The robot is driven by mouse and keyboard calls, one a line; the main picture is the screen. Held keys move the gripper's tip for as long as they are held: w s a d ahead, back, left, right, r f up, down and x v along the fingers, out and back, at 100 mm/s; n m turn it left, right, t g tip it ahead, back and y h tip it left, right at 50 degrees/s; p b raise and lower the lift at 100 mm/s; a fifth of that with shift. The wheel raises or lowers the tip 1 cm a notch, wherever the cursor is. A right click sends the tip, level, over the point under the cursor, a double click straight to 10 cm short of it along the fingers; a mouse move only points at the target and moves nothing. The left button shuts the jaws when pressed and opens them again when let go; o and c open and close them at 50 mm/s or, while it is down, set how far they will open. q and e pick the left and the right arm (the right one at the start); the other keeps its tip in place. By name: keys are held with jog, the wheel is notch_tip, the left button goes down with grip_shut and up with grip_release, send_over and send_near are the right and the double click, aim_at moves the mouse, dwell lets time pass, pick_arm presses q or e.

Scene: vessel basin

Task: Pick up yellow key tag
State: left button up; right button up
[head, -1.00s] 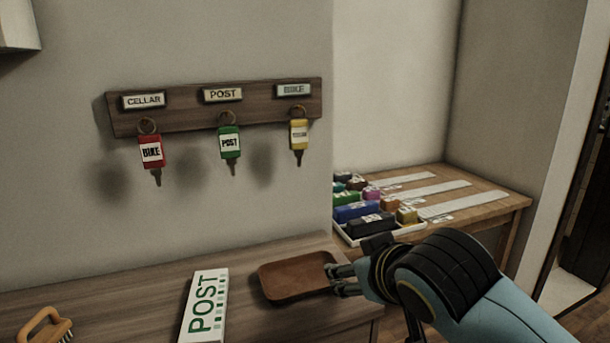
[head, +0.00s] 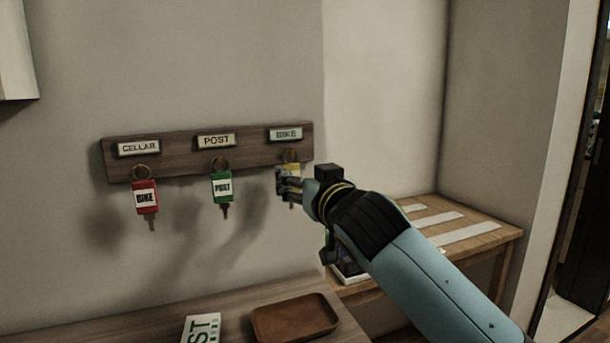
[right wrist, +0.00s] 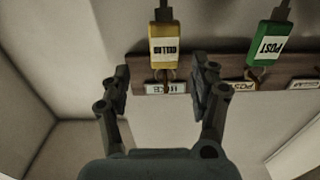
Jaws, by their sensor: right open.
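The yellow key tag (head: 293,168) hangs from a ring under the BIKE label on the wooden key rack (head: 245,152). In the head view my right gripper (head: 283,184) is in front of it and hides most of it. In the right wrist view my right gripper (right wrist: 163,82) is open, with its two fingers apart on either side of the yellow tag (right wrist: 165,48) in the picture. I cannot tell whether they touch it. The tag's white label is too small to read surely. My left gripper is not in view.
A side table (head: 470,238) stands at right.

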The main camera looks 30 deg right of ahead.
aim_at(292, 169)
jog(key=p+x, duration=0.1)
jog(key=x, duration=0.3)
jog(key=shift+w+a+f, duration=0.15)
jog(key=shift+w, duration=0.05)
jog(key=shift+s, duration=0.1)
jog(key=shift+c, duration=0.8)
jog(key=c, duration=1)
jog(key=shift+r, duration=0.4)
jog(key=s+a+m+b, duration=0.1)
jog(key=s+a+b, duration=0.2)
jog(key=s, duration=1.4)
jog(key=shift+s+a+r+b, duration=0.25)
jog(key=shift+s+r+b, duration=0.05)
jog(key=shift+r+b, duration=0.1)
